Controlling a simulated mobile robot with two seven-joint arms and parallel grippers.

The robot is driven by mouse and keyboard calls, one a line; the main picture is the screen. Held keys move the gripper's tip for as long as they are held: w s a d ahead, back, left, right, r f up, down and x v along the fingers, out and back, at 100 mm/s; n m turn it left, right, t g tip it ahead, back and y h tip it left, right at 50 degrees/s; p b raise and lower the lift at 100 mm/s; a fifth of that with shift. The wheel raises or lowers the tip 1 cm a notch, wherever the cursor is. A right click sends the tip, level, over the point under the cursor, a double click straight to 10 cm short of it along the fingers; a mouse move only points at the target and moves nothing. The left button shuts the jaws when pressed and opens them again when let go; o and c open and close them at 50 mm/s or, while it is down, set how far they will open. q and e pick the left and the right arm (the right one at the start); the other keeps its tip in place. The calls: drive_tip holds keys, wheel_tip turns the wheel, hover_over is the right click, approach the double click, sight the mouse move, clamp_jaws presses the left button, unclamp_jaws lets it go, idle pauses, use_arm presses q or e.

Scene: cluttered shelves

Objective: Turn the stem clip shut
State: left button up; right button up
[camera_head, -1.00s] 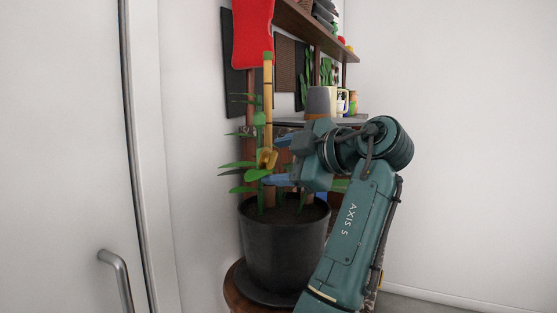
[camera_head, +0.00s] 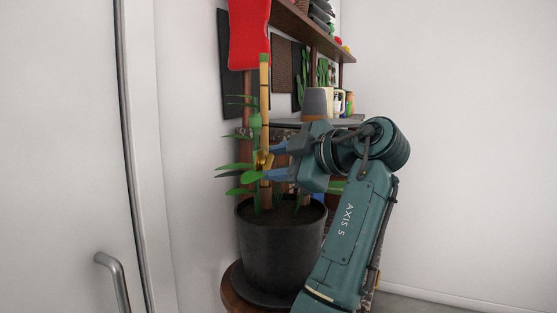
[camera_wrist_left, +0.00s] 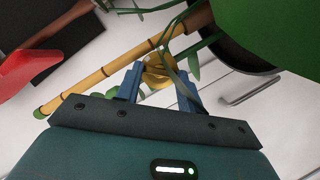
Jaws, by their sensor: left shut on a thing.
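The yellow stem clip (camera_head: 262,160) sits on the bamboo stake (camera_head: 264,105) beside the green plant stem, above a black pot (camera_head: 281,245). My left gripper (camera_head: 272,161) reaches in from the right, its blue fingers at the clip. In the left wrist view the clip (camera_wrist_left: 157,72) lies between the two blue fingers (camera_wrist_left: 160,84), which are shut on it. The fingers partly cover the clip, and I cannot tell whether it is fully closed. My right gripper is not in view.
Green leaves (camera_head: 240,167) hang close to the fingers. A shelf with a grey pot (camera_head: 317,102) and mugs stands behind. A red cloth-like object (camera_head: 249,32) is above the stake. A door handle (camera_head: 114,280) is at left.

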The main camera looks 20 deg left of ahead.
use_arm(q)
drive_tip(key=shift+r+m+p, duration=0.25)
drive_tip(key=shift+m+p, duration=0.15)
drive_tip(key=shift+p, duration=0.25)
drive_tip(key=m+p, duration=0.1)
drive_tip(key=p, duration=0.1)
drive_tip(key=m+g+p, duration=0.1)
drive_tip(key=shift+w+r+g+h+p, duration=0.1)
drive_tip(key=shift+w+g+h+p, duration=0.05)
drive_tip(key=shift+g+h+p, duration=0.2)
drive_tip(key=shift+m+g+p, duration=0.35)
drive_tip(key=shift+m+p, duration=0.35)
drive_tip(key=shift+p, duration=0.3)
drive_tip(key=shift+w+g+p, duration=0.1)
drive_tip(key=shift+g+p, duration=0.2)
drive_tip(key=shift+p, duration=0.05)
drive_tip(key=shift+m, duration=0.3)
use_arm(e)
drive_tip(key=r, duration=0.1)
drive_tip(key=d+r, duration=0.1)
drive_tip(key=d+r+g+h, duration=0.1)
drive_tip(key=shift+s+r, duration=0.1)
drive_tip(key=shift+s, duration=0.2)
use_arm(q)
drive_tip(key=shift+f, duration=0.2)
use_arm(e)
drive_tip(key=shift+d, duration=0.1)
use_arm(q)
drive_tip(key=o, duration=1)
